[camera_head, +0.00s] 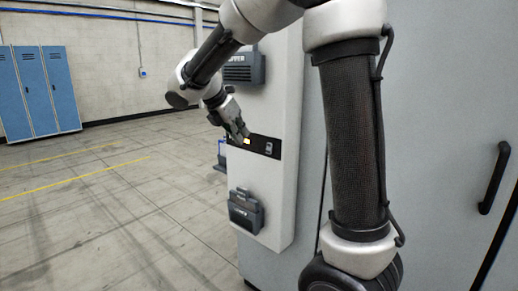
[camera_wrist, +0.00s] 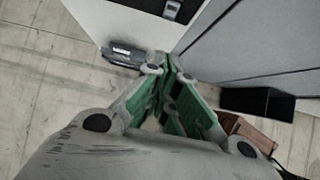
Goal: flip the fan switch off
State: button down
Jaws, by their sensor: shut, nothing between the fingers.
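A black switch strip (camera_head: 258,146) is set in the front of a pale cabinet. A small switch (camera_head: 268,149) with a light face sits at its right part. A yellow lit spot (camera_head: 246,141) shows at its left part, close beside my fingertips. My gripper (camera_head: 244,135) is shut and empty, at the left end of the strip; I cannot tell whether it touches it. In the wrist view, my gripper's green-padded fingers (camera_wrist: 169,66) are together, and the switch (camera_wrist: 172,9) shows beyond them at the top edge. No label naming the fan switch is readable.
A dark grey box (camera_head: 243,68) is fixed above the strip and another (camera_head: 245,211) below it. A tall grey cabinet (camera_head: 440,130) with a black handle stands at the right. Blue lockers (camera_head: 45,92) stand far left. The floor at left is open.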

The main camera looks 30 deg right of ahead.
aim_at(269, 149)
jog(key=shift+w+d+r+x, duration=0.1)
jog(key=shift+d+r+x, duration=0.25)
jog(key=shift+x, duration=1.8)
jog(key=shift+w+d+r+x, duration=0.2)
jog(key=shift+d+x, duration=0.15)
jog(key=shift+x, duration=1.8)
jog(key=shift+w+d+r+x, duration=0.1)
jog(key=shift+d+r+x, duration=0.25)
jog(key=shift+x, duration=1.8)
jog(key=shift+d+f, duration=0.2)
jog(key=shift+d, duration=0.05)
jog(key=shift+r, duration=0.1)
